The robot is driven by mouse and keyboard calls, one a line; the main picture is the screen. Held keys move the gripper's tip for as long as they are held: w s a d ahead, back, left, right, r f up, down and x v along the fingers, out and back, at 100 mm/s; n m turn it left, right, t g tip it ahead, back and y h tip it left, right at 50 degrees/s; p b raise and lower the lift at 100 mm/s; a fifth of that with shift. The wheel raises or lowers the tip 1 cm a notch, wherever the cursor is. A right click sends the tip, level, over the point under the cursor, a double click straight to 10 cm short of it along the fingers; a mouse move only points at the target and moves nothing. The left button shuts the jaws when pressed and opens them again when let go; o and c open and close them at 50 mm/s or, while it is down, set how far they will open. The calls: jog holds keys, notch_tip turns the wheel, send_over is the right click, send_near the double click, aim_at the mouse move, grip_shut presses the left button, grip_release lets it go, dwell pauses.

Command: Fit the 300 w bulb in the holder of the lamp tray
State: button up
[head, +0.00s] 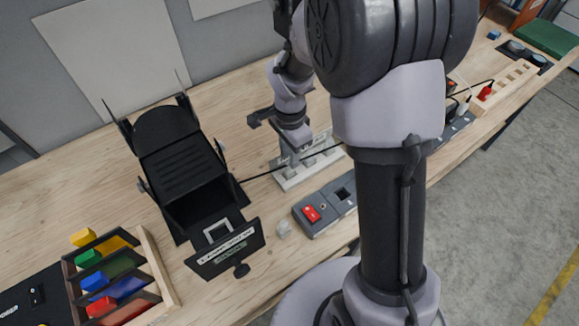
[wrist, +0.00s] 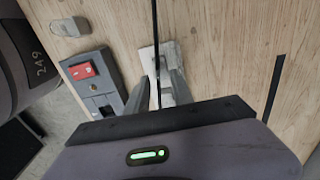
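The black lamp housing (head: 185,160) stands open on the bench at left. The lamp tray (head: 226,250), with a labelled front plate and a knob, sticks out of its near end; a pale square frame, perhaps the holder, shows behind the plate. A pale rack (head: 325,158) with grey upright pieces, perhaps bulbs, stands at the middle. My gripper (head: 290,160) points down at the rack's left part. In the wrist view its fingers (wrist: 163,82) are apart, over the pale rack (wrist: 146,55). I cannot tell whether a bulb is between them. No wattage marking is readable.
A black cable (head: 262,174) runs from the housing past the rack. A rack of coloured blocks (head: 150,265) is at lower left. Bare bench lies behind the rack.

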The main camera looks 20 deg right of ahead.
aim_at(289, 169)
notch_tip(289, 169, down, 5)
jog(key=shift+b, duration=0.5)
jog(key=shift+c, duration=0.2)
grip_shut()
jog(key=shift+c, duration=1)
grip_release()
grip_shut()
jog(key=shift+r, duration=0.1)
